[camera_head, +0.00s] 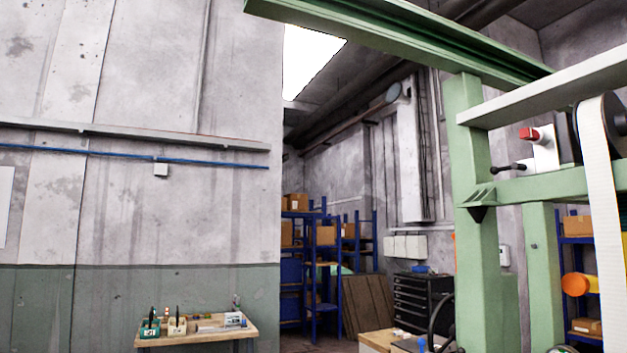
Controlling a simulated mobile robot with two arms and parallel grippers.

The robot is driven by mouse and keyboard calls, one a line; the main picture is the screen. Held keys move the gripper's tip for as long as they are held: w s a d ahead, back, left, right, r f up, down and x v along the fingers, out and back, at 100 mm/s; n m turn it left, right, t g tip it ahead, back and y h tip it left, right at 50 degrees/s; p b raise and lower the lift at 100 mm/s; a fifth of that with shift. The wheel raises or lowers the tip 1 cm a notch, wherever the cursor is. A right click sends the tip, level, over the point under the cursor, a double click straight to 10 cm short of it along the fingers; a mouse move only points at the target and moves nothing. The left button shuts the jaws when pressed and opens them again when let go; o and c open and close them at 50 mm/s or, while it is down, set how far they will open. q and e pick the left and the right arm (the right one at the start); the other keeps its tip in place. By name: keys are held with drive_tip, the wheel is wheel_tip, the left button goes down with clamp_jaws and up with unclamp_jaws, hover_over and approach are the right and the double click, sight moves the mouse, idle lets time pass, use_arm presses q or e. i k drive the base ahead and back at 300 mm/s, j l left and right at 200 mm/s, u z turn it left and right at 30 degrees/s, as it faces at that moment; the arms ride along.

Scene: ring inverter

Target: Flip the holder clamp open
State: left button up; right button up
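I cannot clearly make out the holder clamp. On the green frame (487,270) at the right there is a white block (546,157) with a red part (529,133) on its upper left. A black lever with a round knob (494,170) sticks out to its left. I cannot tell whether any of these belongs to the clamp, or whether it is open or closed. A dark wheel (618,121) sits to the right, with a white band (601,190) hanging down from it. Neither of my grippers is in view.
A wooden table (200,338) with small tools stands at the lower left by the wall. Blue shelves (292,270) with boxes and a black drawer cabinet (415,290) are further back. An orange cylinder (576,284) is at the lower right. A green beam (420,35) crosses overhead.

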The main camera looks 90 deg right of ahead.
sight(495, 170)
drive_tip(key=z, duration=3.8)
drive_tip(key=i+j+u, duration=0.1)
drive_tip(key=j, duration=0.35)
drive_tip(key=i+j+u, duration=0.1)
drive_tip(key=i+j, duration=0.25)
drive_tip(key=i+j+u, duration=0.1)
drive_tip(key=i+j, duration=0.15)
drive_tip(key=j, duration=0.3)
drive_tip(key=i+j+u, duration=0.1)
drive_tip(key=i+j, duration=0.15)
drive_tip(key=j, duration=0.15)
